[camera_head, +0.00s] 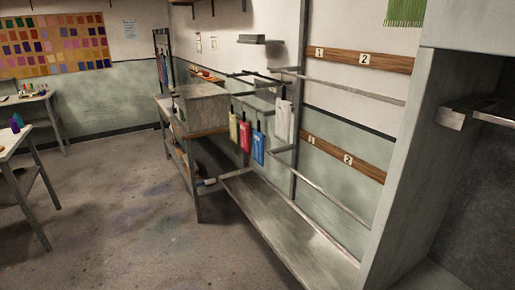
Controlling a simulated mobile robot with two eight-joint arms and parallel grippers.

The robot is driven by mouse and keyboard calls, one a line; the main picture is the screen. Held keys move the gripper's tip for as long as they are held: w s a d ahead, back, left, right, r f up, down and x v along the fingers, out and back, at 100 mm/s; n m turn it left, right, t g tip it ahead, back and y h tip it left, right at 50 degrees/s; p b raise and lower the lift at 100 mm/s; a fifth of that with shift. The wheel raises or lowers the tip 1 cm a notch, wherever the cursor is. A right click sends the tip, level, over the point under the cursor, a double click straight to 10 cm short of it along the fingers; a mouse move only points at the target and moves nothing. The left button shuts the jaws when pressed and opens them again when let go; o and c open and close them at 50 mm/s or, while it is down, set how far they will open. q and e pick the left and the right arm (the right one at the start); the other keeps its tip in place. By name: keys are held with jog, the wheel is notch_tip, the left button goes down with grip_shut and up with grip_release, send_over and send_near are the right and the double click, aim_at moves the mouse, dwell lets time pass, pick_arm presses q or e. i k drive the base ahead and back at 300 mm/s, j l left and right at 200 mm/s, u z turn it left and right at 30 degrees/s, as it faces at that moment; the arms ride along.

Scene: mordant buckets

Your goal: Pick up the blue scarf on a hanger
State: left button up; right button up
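The blue scarf (258,148) hangs from a dark hanger or clip on a short rail, near the middle of the camera_head view. It is in a row with a red scarf (245,136) and a yellow scarf (233,128) to its left, and a pale grey-white scarf (283,121) to its right. Small light marks show on the blue scarf, too small to read. Neither of my grippers shows in this view.
A metal tray-like shelf (285,228) runs below the wall rails (350,90). Wooden boards (340,58) carry number tags. A workbench (205,130) with a grey box stands left of the scarves. A tall grey cabinet (400,170) stands right. The floor (130,220) at centre left is clear.

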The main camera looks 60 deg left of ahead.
aim_at(259, 137)
jog(key=k+j+u, duration=0.1)
jog(key=k, duration=0.9)
jog(key=k+u, duration=0.1)
jog(key=u, duration=1.5)
jog(key=i+l+u, duration=0.3)
jog(key=i+l, duration=0.35)
jog(key=l, duration=0.15)
jog(key=i+l, duration=0.35)
jog(key=l+z, duration=0.1)
jog(key=z, duration=2.35)
jog(key=j+u, duration=0.1)
jog(key=j, duration=0.9)
jog(key=k, duration=0.05)
